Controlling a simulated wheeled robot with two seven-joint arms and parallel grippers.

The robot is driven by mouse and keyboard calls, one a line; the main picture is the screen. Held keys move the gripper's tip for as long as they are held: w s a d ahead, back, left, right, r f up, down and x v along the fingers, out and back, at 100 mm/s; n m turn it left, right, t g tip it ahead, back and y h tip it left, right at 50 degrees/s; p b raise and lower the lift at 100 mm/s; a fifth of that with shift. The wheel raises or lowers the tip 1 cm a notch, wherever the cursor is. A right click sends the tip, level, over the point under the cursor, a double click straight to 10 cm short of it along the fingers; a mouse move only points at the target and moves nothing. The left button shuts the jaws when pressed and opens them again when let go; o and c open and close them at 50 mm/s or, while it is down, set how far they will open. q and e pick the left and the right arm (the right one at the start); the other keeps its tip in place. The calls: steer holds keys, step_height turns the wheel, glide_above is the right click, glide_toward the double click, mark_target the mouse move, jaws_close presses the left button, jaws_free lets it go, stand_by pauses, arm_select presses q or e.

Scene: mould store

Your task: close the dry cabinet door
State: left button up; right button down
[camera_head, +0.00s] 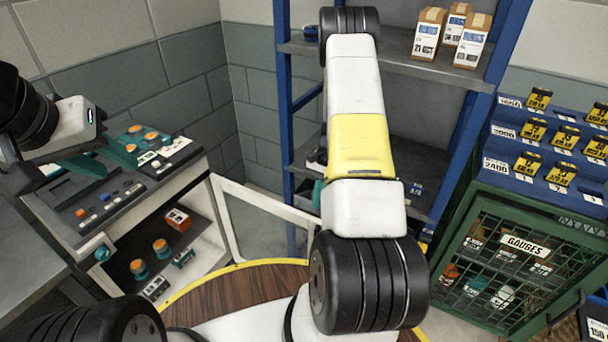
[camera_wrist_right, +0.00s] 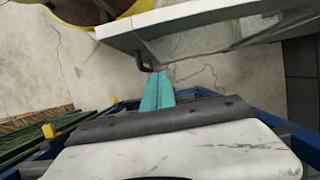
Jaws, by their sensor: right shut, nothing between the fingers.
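The dry cabinet (camera_head: 75,235) stands at the left, with dials on its top and items on its shelves. Its door (camera_head: 219,215), a pale frame with a clear pane, stands open to the right of the cabinet. In the right wrist view the door (camera_wrist_right: 120,27) crosses the top, with a dark handle (camera_wrist_right: 143,62) on it. My right gripper (camera_wrist_right: 158,76) is shut and empty, its teal fingertips close to the handle; contact is unclear. My arm mostly hides it in the head view. My left gripper (camera_head: 100,167) looks open, with teal fingers above the cabinet top.
A blue-framed shelf rack (camera_head: 282,100) with boxes (camera_head: 428,34) stands behind my right arm. A green mesh gauge cabinet (camera_head: 515,255) with blue trays on top stands at the right. Bare floor (camera_wrist_right: 45,75) shows around the door in the right wrist view.

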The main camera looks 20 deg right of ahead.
mark_target(308, 220)
steer(key=shift+s+a+f, duration=0.95)
steer(key=shift+a+f, duration=0.2)
steer(key=shift+s+a+f, duration=0.95)
steer(key=shift+a+f, duration=0.15)
